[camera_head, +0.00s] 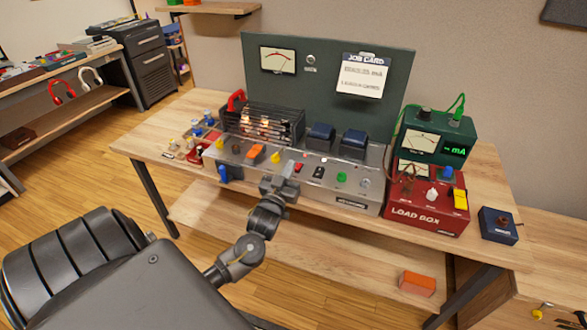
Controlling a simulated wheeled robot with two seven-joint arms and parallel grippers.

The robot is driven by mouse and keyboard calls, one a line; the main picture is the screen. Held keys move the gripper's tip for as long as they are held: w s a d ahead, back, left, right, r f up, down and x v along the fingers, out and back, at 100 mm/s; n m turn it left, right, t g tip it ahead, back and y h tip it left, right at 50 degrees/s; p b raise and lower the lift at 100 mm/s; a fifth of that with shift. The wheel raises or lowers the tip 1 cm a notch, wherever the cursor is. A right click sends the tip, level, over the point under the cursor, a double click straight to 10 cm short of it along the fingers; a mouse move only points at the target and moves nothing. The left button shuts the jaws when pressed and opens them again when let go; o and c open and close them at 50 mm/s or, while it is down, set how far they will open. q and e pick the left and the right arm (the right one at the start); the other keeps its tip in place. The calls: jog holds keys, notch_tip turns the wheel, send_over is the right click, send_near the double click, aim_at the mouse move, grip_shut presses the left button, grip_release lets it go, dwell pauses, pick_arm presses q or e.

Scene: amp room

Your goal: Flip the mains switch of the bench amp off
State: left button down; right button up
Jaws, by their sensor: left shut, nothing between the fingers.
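The bench amp (310,195) is a grey metal chassis on the wooden bench, with caged glowing tubes (265,127) and two dark blue blocks (354,144) on top. Its sloped panel carries an orange control (254,153), a yellow knob (275,157), a red button, a small black switch (318,172), a green knob (341,178) and a grey knob (364,183). The labels are too small to read, so I cannot tell which is the mains switch. My left gripper (290,175) is shut and empty at the panel's front, close to the red button; contact is unclear. My right gripper is out of view.
A red load box (428,217) and a green meter (434,135) with a cable stand right of the amp. A blue box (497,226) sits at the bench's right end. Small parts (190,145) lie on the left. A job card (361,76) hangs behind.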

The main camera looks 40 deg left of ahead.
aim_at(297, 166)
pick_arm(q)
jog(key=x, duration=0.3)
jog(key=shift+w+r, duration=0.2)
jog(key=shift+w, duration=0.1)
notch_tip(297, 166, down, 3)
jog(key=shift+s+r, duration=0.1)
jog(key=shift+r, duration=0.05)
jog(key=shift+s+f+p, duration=0.15)
jog(key=shift+f+p, duration=0.15)
jog(key=shift+f, duration=0.5)
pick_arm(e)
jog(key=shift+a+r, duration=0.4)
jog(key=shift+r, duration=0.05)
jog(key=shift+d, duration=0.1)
